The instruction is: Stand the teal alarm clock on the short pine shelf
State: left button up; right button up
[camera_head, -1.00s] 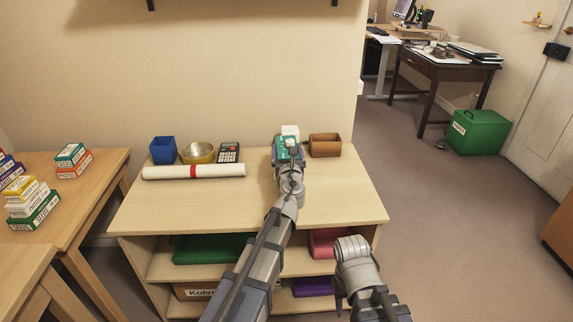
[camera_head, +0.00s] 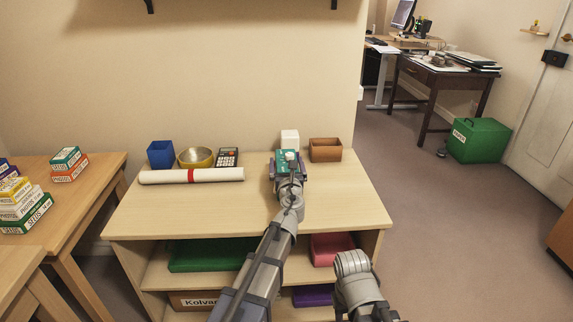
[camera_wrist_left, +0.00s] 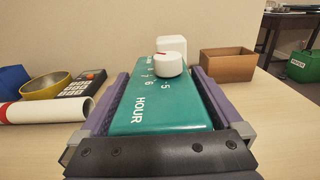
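The teal alarm clock (camera_wrist_left: 155,110) sits between the purple fingers of my left gripper (camera_wrist_left: 165,95), which look closed on its two sides. Its face shows "HOUR", numbers and a white knob. In the head view the clock (camera_head: 287,158) is over the back part of the pine cabinet's top; I cannot tell whether it touches. A small pine wall shelf (camera_head: 535,32), with a small yellowish thing on it, is at the far right beside the door. My right arm shows at the bottom, but its gripper is not in view.
A green bin (camera_head: 478,140) stands on the floor. Open floor (camera_head: 440,230) lies right.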

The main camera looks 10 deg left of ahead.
pick_arm(q)
jog(key=shift+r, duration=0.25)
jog(key=v, duration=1.2)
